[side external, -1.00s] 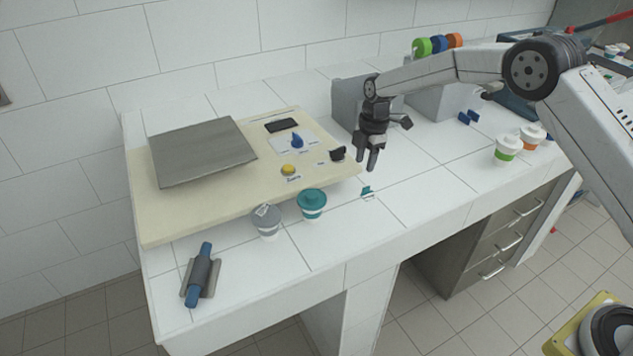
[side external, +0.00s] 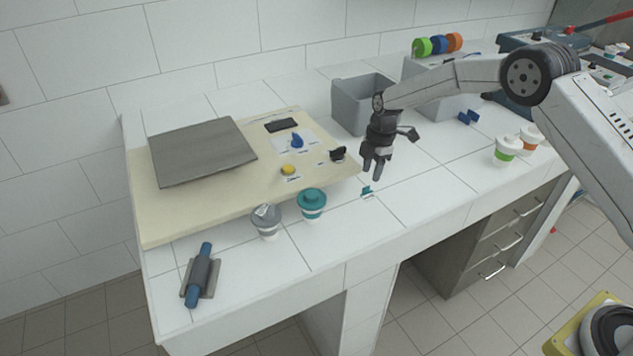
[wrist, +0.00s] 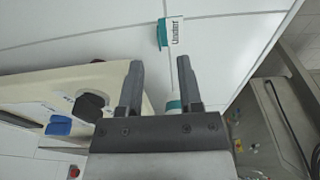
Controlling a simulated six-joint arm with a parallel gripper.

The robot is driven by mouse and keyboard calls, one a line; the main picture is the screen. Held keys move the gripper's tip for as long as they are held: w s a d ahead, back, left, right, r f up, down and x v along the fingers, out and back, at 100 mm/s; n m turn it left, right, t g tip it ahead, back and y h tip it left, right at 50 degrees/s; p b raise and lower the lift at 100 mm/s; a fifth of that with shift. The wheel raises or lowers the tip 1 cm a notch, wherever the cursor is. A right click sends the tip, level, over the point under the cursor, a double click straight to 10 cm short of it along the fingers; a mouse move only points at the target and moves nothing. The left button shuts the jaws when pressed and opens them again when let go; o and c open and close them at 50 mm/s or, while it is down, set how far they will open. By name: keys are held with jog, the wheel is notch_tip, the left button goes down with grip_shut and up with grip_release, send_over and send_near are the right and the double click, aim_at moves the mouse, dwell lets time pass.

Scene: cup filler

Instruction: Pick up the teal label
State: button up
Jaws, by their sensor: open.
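The teal label (side external: 367,191) is a small teal piece with a white face, lying on the white tiled counter right of the cream board. It also shows in the wrist view (wrist: 163,33), with dark lettering on its white face, beyond my fingertips. My gripper (side external: 372,176) is open and empty, pointing down just above the label and close to it in the side view. In the wrist view my gripper (wrist: 160,62) has its two fingers apart, with the label between their lines and ahead of the tips.
The cream board (side external: 180,218) with a grey plate (side external: 200,150), yellow button (side external: 288,169) and blue knob (side external: 297,141) lies left of my gripper. A grey bin (side external: 362,103) stands behind.

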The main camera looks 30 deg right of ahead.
aim_at(367, 187)
jog(key=shift+a+f, duration=0.25)
jog(key=shift+f, duration=0.95)
jog(key=shift+a+f, duration=0.2)
jog(key=shift+f, duration=1)
grip_shut()
